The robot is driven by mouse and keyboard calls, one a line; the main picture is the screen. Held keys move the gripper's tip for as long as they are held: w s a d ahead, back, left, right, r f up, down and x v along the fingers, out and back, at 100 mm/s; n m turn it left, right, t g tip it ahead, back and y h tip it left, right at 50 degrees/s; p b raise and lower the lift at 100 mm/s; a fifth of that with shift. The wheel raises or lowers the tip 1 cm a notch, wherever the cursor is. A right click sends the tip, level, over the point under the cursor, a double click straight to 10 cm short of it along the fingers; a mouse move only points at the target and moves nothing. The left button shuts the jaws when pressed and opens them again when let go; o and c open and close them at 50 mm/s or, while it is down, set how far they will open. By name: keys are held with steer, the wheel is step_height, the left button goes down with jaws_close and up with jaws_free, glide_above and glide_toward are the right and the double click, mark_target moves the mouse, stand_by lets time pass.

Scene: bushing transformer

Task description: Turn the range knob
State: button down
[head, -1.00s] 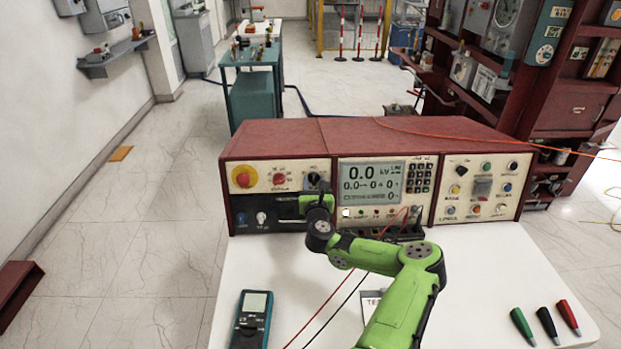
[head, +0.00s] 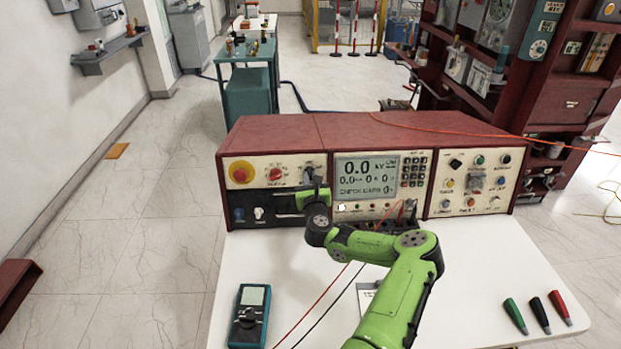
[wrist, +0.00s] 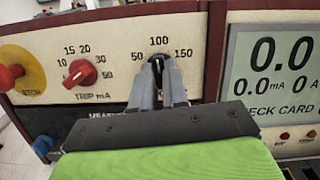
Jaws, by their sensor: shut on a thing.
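The range knob (wrist: 157,58) is a small black knob on the cream panel of a red-cased test set. Its dial is marked 50, 100 and 150, with 100 straight above it. My gripper (wrist: 160,72) is shut on the knob, one grey finger on each side. The fingers cover much of the knob, so I cannot tell exactly where it points. In the head view my gripper (head: 313,180) is at the left panel, beside the screen, and largely hides the knob.
A red trip knob (wrist: 82,73) and a red stop button (wrist: 10,75) on yellow are to the left. The screen (head: 367,178) is on the right. A meter (head: 250,316), test leads and several coloured probes (head: 540,315) lie on the white table (head: 470,270).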

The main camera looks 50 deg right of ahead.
steer(key=n+p, duration=0.1)
steer(key=n, duration=0.2)
steer(key=n+t+y+p, duration=0.1)
steer(key=n, duration=0.2)
steer(key=shift+r+y, duration=0.1)
steer(key=shift+y, duration=0.2)
steer(key=n, duration=0.3)
steer(key=n+y, duration=0.1)
steer(key=n, duration=0.2)
steer(key=shift+s+y+p, duration=0.1)
steer(key=shift+y+p, duration=0.2)
steer(key=shift+p, duration=0.1)
steer(key=shift+n, duration=0.3)
steer(key=c, duration=1.1)
jaws_free()
steer(key=shift+c, duration=0.2)
steer(key=b+v, duration=0.4)
steer(key=v, duration=1.1)
steer(key=shift+s+a+b, duration=0.15)
steer(key=shift+s+b, duration=0.15)
steer(key=shift+b, duration=0.05)
